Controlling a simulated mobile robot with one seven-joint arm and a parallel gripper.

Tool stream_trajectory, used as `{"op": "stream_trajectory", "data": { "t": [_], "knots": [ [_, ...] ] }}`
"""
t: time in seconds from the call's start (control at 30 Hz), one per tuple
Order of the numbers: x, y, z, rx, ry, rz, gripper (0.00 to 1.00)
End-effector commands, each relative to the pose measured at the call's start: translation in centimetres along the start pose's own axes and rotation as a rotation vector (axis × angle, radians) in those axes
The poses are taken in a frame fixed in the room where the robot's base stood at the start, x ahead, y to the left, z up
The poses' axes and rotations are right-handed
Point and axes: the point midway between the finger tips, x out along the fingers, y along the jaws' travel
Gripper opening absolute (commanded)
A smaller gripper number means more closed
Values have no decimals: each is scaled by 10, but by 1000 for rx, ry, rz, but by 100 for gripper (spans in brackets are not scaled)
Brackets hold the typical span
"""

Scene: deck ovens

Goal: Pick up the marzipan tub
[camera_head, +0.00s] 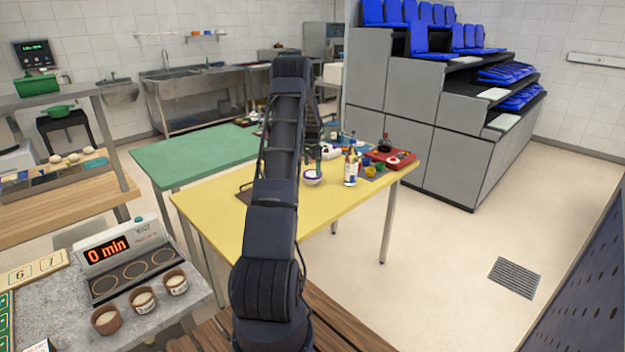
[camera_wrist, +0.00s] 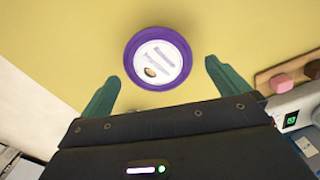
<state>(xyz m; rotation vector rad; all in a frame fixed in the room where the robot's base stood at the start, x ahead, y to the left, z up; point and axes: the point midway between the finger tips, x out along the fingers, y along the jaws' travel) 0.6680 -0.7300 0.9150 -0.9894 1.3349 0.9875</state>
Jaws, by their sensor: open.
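The marzipan tub (camera_head: 312,179) is a small round white tub with purple on it, standing on the yellow table (camera_head: 215,205). In the wrist view I look down on its purple-rimmed lid (camera_wrist: 158,58) with a white printed label. My gripper (camera_wrist: 161,80) is open. Its two green fingers are spread wider than the lid, one to each side of its lower part in the picture. In the head view my gripper (camera_head: 314,158) hangs just above the tub, and my arm hides part of the table. I cannot tell the exact height gap.
A wooden board with pink pieces (camera_wrist: 283,80) and a white device (camera_wrist: 293,118) lie at the wrist view's right. The yellow surface around the lid is clear.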

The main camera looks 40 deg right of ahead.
Motion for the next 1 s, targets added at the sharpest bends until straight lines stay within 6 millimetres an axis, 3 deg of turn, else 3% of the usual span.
{"op": "stream_trajectory", "data": {
  "t": [0.4,0.63,0.83,1.0],
  "knots": [
    [48,3,-1,1,-2,1,100],
    [50,3,-1,1,-1,1,100],
    [49,3,-1,1,-1,1,63],
    [49,3,-1,1,0,0,60]
  ]
}}
